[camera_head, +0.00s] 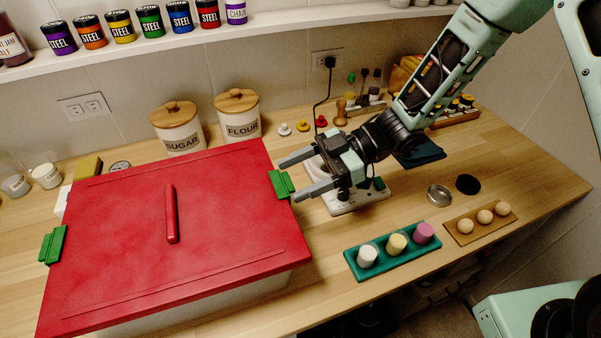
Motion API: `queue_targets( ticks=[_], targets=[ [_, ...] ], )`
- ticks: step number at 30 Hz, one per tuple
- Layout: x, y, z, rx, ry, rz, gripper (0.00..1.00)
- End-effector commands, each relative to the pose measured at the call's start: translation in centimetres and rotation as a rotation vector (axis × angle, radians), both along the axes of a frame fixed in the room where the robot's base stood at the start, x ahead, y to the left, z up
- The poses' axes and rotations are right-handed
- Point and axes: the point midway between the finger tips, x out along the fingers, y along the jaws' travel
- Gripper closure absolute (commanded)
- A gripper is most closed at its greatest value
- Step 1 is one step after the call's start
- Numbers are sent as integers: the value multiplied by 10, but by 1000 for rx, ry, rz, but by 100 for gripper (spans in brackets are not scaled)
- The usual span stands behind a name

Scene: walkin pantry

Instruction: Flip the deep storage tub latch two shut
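The deep storage tub has a red lid (120,220) with a raised red handle (172,213), and part of its pale body (200,306) shows below the front edge. One green latch (52,245) is on the lid's left side. Another green latch (281,185) is on its right side. No label shows which is latch two, and I cannot tell whether either is shut. My gripper (290,180) is open, pointing left at the right latch. One fingertip is just behind the latch and the other just in front; contact is unclear.
Behind the lid stand sugar (178,128) and flour (238,115) canisters. A white device (358,202) sits under my gripper. A teal tray (393,252) with three coloured cylinders and a wooden tray (480,222) with three balls lie to the right. A shelf (265,20) of tins runs above.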

Motion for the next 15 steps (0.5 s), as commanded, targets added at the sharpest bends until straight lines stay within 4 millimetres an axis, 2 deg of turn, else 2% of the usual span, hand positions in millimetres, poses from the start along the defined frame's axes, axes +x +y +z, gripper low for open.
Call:
queue_targets(
  ticks=[9,13,15],
  targets=[
    [1,-3,0,1,0,-1,32],
    [5,-16,3,0,-1,-2,32],
    [9,-29,5,0,-3,-3,32]
  ],
)
